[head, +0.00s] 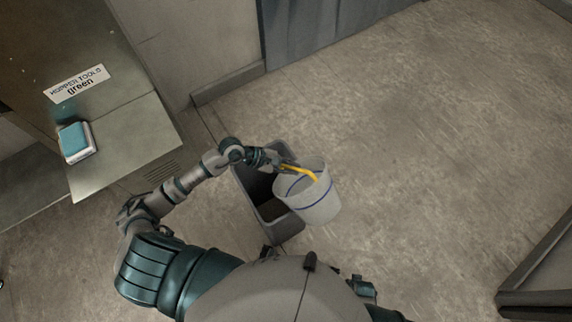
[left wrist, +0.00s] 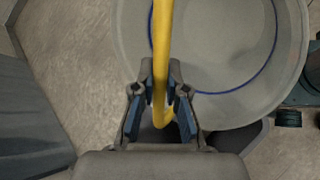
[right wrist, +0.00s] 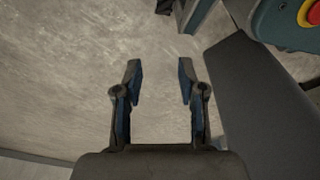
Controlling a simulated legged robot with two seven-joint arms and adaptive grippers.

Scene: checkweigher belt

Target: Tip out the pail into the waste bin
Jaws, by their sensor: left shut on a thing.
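The pail (head: 318,207) is whitish and translucent with a blue band and a yellow handle. It hangs over the right side of the dark grey waste bin (head: 281,232), partly covering it, and looks slightly tilted. My left gripper (head: 277,163) is shut on the yellow handle; the left wrist view shows the handle (left wrist: 162,45) between the fingers (left wrist: 161,85), with the pail (left wrist: 125,35) beyond. I cannot make out any contents in the pail. My right gripper (right wrist: 158,70) is open and empty above the floor, seen only in the right wrist view.
A blue-grey panel (head: 310,25) is at the back. A dark frame (head: 540,265) is at lower right. The floor on the right is clear.

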